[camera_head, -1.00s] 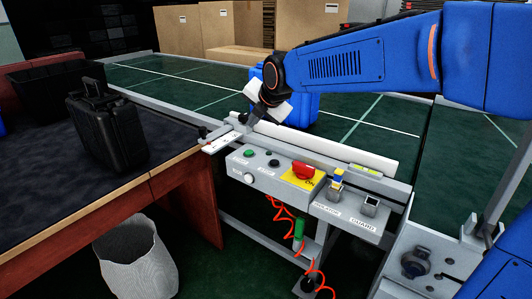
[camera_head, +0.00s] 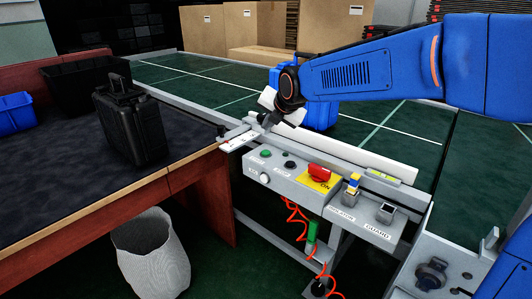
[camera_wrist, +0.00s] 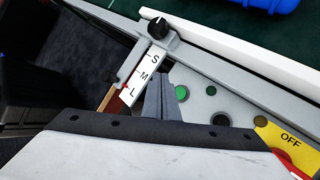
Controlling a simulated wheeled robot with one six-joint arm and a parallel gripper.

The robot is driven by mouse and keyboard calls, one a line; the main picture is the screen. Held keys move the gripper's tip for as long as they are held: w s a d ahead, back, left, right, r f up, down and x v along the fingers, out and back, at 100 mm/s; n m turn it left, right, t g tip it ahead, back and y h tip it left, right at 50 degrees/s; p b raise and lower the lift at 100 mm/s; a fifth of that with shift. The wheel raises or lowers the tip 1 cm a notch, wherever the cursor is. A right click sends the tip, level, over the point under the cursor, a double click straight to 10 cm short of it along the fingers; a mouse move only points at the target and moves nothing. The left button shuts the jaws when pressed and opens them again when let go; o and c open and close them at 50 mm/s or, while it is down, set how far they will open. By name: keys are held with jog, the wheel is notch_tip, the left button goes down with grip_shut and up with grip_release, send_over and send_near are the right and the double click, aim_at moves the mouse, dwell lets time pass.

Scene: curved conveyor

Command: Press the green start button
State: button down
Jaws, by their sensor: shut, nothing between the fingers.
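The green start button (camera_head: 266,154) is a small round button on the left part of the grey control panel (camera_head: 300,192), beside a black button (camera_head: 290,165). In the wrist view, the green button (camera_wrist: 182,93) sits close to the right of my gripper's fingertips (camera_wrist: 166,82). In the head view, my gripper (camera_head: 264,121) is above the panel's rear left corner, behind the button. It is shut and empty. I cannot tell its exact height over the panel; no contact with the button is visible.
A white S-M-L scale (camera_head: 240,141) with a black knob (camera_wrist: 158,28) lies next to the panel. A red switch (camera_head: 319,173) on a yellow plate is to the right. A black case (camera_head: 131,122) stands on the left table. The conveyor (camera_head: 365,130) runs behind.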

aim_at(267, 154)
jog(key=shift+f, duration=3.35)
jog(key=shift+f, duration=0.1)
jog(key=shift+f, duration=0.35)
